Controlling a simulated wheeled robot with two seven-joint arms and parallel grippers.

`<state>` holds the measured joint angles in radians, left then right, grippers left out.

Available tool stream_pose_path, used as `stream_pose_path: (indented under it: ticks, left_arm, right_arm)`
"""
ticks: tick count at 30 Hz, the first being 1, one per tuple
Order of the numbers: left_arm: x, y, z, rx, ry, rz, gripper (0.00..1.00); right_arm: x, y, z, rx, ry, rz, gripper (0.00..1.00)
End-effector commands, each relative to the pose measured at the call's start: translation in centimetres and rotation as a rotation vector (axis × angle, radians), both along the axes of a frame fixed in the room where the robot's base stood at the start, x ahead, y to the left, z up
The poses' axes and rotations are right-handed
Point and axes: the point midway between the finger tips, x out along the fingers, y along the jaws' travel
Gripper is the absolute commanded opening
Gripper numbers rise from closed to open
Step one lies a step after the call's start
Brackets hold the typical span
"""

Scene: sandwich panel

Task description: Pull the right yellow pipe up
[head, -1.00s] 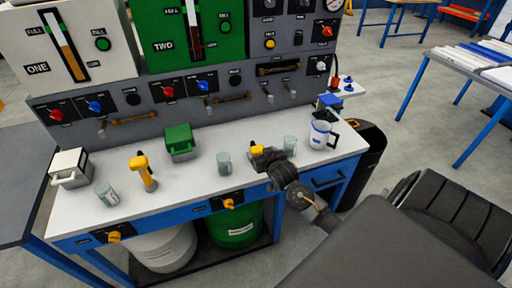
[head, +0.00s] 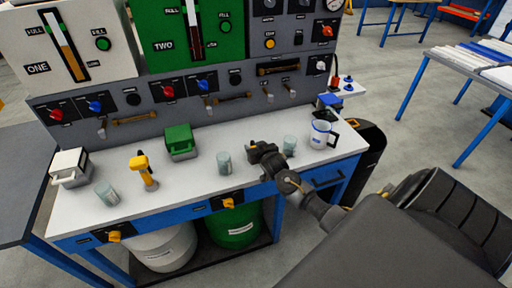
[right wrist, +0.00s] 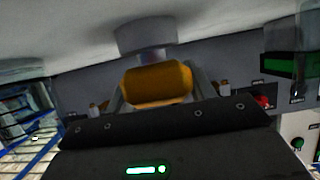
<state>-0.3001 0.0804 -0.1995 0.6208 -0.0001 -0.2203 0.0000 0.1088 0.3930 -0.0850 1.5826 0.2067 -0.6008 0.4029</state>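The right yellow pipe (right wrist: 158,84) shows in the right wrist view, below a round grey base (right wrist: 147,38) in that tilted picture. My right gripper (right wrist: 160,88) has one finger on each side of it. The fingers stand wide apart and look open; firm contact cannot be made out. In the head view my right gripper (head: 258,153) is over the right part of the white worktop and hides this pipe. The other yellow pipe (head: 144,171) stands upright further left on the worktop. My left gripper is not in view.
Glass cups (head: 224,162) and (head: 290,145) stand on either side of my right gripper. A green box (head: 180,142), a white box (head: 69,167) and a white jug (head: 320,133) are also on the worktop (head: 195,190). A control panel rises behind.

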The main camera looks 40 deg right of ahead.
Motion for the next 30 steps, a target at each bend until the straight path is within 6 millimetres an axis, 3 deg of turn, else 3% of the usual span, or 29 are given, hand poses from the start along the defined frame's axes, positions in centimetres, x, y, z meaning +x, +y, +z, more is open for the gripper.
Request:
stream_pose_path:
  ticks: [1,9,14,25,30]
  left_arm:
    - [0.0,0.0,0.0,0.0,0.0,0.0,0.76]
    - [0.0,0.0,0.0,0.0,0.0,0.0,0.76]
    - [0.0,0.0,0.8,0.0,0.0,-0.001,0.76]
    - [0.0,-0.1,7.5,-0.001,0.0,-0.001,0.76]
    - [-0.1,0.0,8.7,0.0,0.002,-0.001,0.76]
  right_arm:
    - [0.0,0.0,0.0,0.0,0.0,0.0,0.45]
    - [0.0,0.0,0.0,0.0,0.0,0.001,0.14]
    - [0.0,0.0,0.9,0.0,-0.001,0.001,0.13]
    - [0.1,0.0,8.2,0.0,-0.006,0.0,0.14]
    - [0.1,0.0,9.5,0.0,-0.006,0.0,0.13]
